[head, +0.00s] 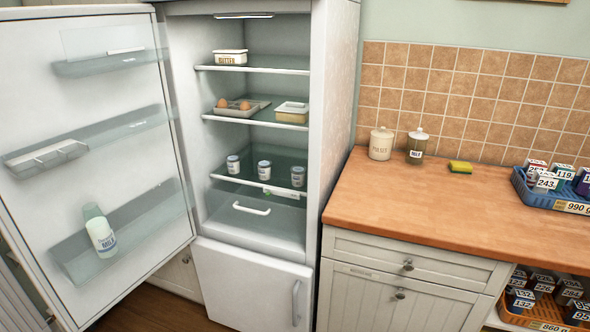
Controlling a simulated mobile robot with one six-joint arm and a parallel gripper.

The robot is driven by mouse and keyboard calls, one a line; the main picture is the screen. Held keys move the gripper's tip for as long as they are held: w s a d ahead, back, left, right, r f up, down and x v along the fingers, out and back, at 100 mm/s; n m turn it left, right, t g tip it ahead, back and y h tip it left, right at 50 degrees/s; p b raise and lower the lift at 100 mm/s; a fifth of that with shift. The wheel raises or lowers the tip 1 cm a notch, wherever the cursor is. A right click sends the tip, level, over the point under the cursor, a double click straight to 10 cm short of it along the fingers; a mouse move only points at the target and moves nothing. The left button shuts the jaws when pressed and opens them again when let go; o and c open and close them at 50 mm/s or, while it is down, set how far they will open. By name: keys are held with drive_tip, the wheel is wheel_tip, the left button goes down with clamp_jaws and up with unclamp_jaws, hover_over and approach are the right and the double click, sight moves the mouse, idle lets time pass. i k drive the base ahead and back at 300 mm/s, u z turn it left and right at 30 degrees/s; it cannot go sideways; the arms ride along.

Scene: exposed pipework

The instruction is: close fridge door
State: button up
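The white fridge (335,110) stands left of the counter with its upper compartment open to view. Its door (95,95) is swung wide open to the left, inner side showing. The door has clear shelves; the lowest holds a milk bottle (100,232) that leans, and the middle one holds a pale tray (46,158). The fridge shelves hold a butter dish (230,57), a tray with eggs (238,107), a lidded tub (292,112) and several small jars (264,169). The lower door (250,287) is shut. My gripper is not in view.
A wooden counter (450,215) over pale cabinets (400,283) adjoins the fridge on the right. It bears two canisters (381,144), a yellow sponge (460,167) and a blue crate (540,199) of boxes. An orange crate (545,322) sits below. A little wooden floor (150,312) shows.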

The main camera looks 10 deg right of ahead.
sight(101, 130)
drive_tip(key=z, duration=0.35)
drive_tip(key=k, duration=0.35)
drive_tip(key=u, duration=1.8)
drive_tip(key=i, duration=0.9)
drive_tip(key=u, duration=0.25)
